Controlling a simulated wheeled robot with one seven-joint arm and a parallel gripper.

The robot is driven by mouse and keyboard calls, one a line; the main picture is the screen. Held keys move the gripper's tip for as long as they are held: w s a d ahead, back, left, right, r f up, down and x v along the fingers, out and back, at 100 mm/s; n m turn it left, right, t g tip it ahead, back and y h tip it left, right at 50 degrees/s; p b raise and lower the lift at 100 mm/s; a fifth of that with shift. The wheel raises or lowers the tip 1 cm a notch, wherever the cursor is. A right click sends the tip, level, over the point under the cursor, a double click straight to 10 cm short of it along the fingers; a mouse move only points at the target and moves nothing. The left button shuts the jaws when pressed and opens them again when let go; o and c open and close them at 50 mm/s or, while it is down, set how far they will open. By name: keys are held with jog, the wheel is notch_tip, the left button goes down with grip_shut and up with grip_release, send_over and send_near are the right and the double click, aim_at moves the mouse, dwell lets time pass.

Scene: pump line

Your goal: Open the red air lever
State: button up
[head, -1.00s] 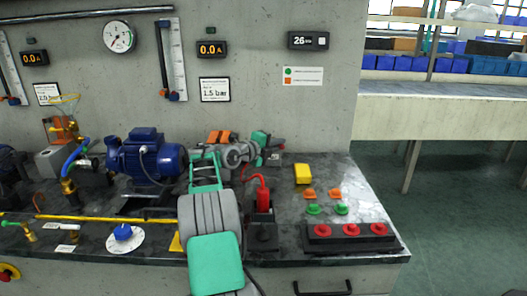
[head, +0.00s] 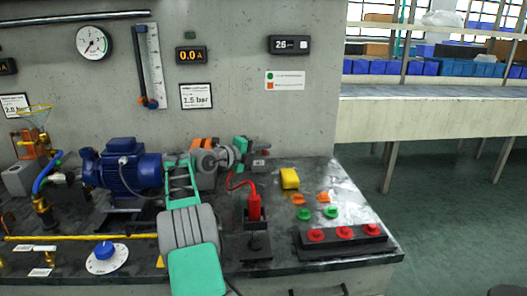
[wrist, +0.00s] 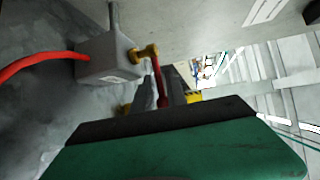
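The red air lever (wrist: 160,82) hangs from a brass fitting on a grey valve box (wrist: 104,58) in the wrist view. In the head view the box (head: 259,163) stands on the bench near the wall, with the lever (head: 265,152) small at its top. My gripper (wrist: 162,92) has its two dark fingers on either side of the lever, with a gap between them. It looks open around the lever; contact is unclear. In the head view my green gripper (head: 246,149) is beside the box, and its fingertips are hard to make out.
A red hose (wrist: 35,63) runs to the box. On the bench are a blue pump motor (head: 128,165), a red cylinder (head: 254,207), a yellow block (head: 289,179), orange and green pieces, and a black block with red knobs (head: 343,240). The wall is close behind.

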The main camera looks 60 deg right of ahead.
jog(key=shift+w+a, duration=0.1)
jog(key=shift+w, duration=0.1)
jog(key=v, duration=0.7)
jog(key=shift+a, duration=0.35)
